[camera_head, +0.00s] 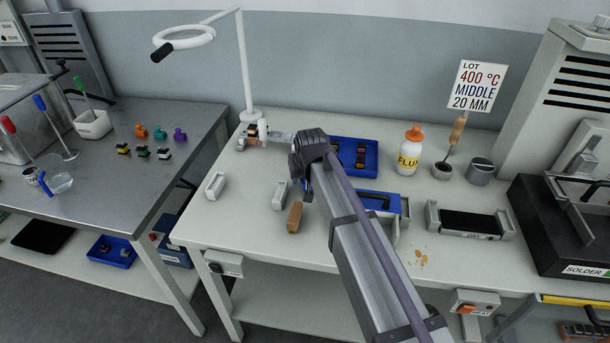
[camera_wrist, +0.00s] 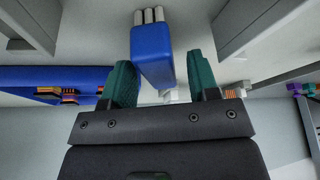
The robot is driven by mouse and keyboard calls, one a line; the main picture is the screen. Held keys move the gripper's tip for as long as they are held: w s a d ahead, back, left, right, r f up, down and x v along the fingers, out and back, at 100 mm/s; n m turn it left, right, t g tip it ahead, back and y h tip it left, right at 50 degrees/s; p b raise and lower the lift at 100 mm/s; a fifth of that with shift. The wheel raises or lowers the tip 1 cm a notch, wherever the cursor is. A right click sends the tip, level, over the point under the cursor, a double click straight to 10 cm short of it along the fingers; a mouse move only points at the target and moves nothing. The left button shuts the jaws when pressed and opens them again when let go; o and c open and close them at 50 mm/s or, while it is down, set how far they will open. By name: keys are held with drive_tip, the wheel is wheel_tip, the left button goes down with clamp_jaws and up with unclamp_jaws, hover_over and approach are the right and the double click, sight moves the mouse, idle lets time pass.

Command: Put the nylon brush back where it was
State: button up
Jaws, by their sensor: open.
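A brown wooden block-like brush (camera_head: 295,217) lies on the white bench, below my gripper in the head view. A second wooden-handled tool (camera_head: 457,131) stands upright in a small dark cup (camera_head: 442,170). I cannot tell from the pictures which is the nylon brush. My gripper (camera_head: 298,175) is low over the bench; its fingertips are mostly hidden there. In the wrist view its two green fingers (camera_wrist: 162,75) are apart. A blue block with three pale pins (camera_wrist: 153,52) shows between them, and I cannot tell whether they touch it.
Pale blocks (camera_head: 215,186) (camera_head: 279,195) stand left of my gripper. A blue connector tray (camera_head: 370,170), a flux bottle (camera_head: 408,153) and a dry-pad holder (camera_head: 470,222) lie right. The lamp stand (camera_head: 249,112) is behind.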

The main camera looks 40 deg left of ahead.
drive_tip(key=p+v, duration=1)
drive_tip(key=v, duration=0.1)
drive_tip(key=shift+r, duration=0.3)
drive_tip(key=shift+s+d, duration=0.1)
drive_tip(key=shift+s, duration=0.05)
drive_tip(key=shift+m+h, duration=0.5)
drive_tip(key=shift+m, duration=0.4)
drive_tip(key=w+d, duration=0.1)
drive_tip(key=d, duration=0.3)
drive_tip(key=w+d, duration=0.1)
drive_tip(key=d, duration=0.3)
drive_tip(key=w+d, duration=0.2)
drive_tip(key=d, duration=0.2)
drive_tip(key=shift+d+f, duration=0.25)
drive_tip(key=w+d+m+h, duration=0.1)
drive_tip(key=d+m+h, duration=0.15)
drive_tip(key=d, duration=1.85)
drive_tip(key=s+d+m+g, duration=0.1)
drive_tip(key=s+d, duration=0.4)
drive_tip(key=d, duration=0.7)
drive_tip(key=s+d+m+g, duration=0.1)
drive_tip(key=s+d+m, duration=0.3)
drive_tip(key=d, duration=0.8)
drive_tip(key=shift+s+f+g, duration=0.4)
drive_tip(key=shift+f, duration=0.05)
drive_tip(key=shift+m, duration=0.25)
drive_tip(key=shift+c, duration=0.4)
